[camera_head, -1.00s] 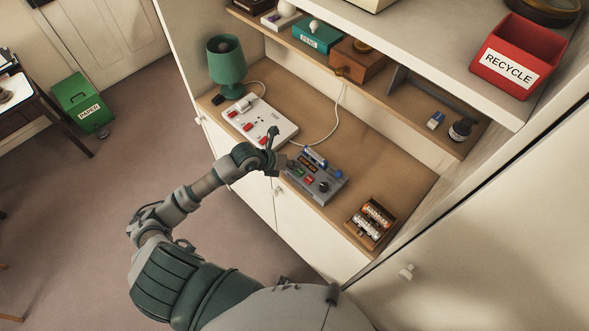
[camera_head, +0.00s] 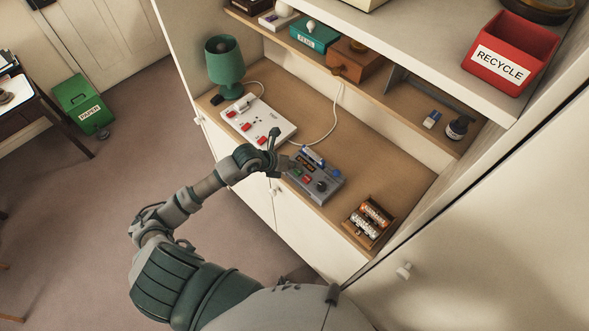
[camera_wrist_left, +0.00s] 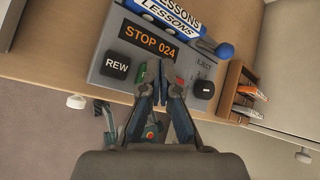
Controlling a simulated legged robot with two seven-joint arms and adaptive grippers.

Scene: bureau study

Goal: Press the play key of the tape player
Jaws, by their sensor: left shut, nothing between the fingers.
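The grey tape player (camera_head: 326,193) lies on the wooden desk surface. In the left wrist view its display (camera_wrist_left: 150,43) reads "STOP 024", with a black REW key (camera_wrist_left: 117,66) below it. A red key (camera_wrist_left: 180,81) and a dark round knob (camera_wrist_left: 204,89) show right of the fingers.
A white switch panel (camera_head: 262,121) with red switches lies left of the player, and a green lamp (camera_head: 226,65) stands behind it. A shelf (camera_head: 400,97) overhangs the back of the desk.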

